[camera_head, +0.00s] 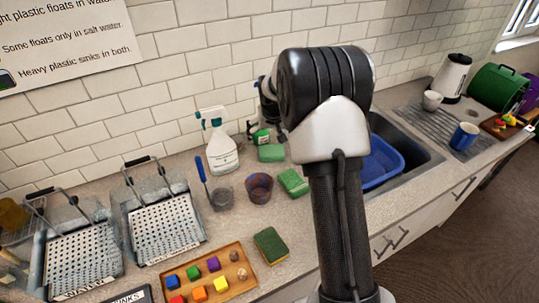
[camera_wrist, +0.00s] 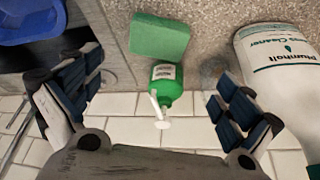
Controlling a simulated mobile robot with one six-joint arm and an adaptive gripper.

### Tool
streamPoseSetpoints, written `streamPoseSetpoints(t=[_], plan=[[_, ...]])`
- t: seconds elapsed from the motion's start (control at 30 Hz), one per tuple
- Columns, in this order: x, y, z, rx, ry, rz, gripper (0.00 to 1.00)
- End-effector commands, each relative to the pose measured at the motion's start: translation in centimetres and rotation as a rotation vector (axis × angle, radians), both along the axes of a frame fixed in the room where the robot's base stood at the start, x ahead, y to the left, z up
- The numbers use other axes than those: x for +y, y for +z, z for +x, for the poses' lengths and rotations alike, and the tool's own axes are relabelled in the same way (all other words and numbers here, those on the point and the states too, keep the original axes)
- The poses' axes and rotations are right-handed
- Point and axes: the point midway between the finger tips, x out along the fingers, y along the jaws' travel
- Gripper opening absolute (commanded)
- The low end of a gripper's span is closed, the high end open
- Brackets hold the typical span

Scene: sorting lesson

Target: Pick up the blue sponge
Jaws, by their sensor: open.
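I see no blue sponge in either view. A green sponge (camera_head: 271,153) lies by the wall behind the cups, and a second green sponge (camera_head: 293,182) lies in front of it, near the sink. A green and yellow sponge (camera_head: 270,246) lies beside the wooden tray. The wrist view shows one green sponge (camera_wrist: 160,38) beyond a small green bottle (camera_wrist: 166,84) with a white nozzle. My gripper (camera_wrist: 158,78) is open, its fingers apart on either side of that bottle in the picture, holding nothing. In the head view my arm hides most of the gripper.
A spray bottle (camera_head: 218,142) stands left of my gripper; it also shows in the wrist view (camera_wrist: 277,75). A blue basin (camera_head: 382,163) sits in the sink. Cups (camera_head: 259,188) and a wooden tray (camera_head: 244,259) of coloured blocks stand in front. Perforated trays (camera_head: 167,232) are at left.

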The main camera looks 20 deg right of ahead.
Motion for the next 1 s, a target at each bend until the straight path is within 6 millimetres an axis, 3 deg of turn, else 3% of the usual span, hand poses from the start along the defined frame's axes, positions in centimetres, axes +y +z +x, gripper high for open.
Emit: streamPoseSetpoints(t=[0.03, 0.2, 0.57, 0.83, 1.0], plan=[[-0.1, -1.4, 0.4, 0.003, 0.000, 0.001, 1.00], [-0.6, -4.4, 1.6, 0.001, 0.001, 0.000, 1.00], [-1.1, -6.7, 2.4, 0.000, 0.001, 0.000, 1.00], [-1.9, -10.5, 3.3, 0.000, 0.000, 0.000, 1.00], [-2.0, -10.8, 3.6, -0.002, 0.001, -0.001, 1.00]])
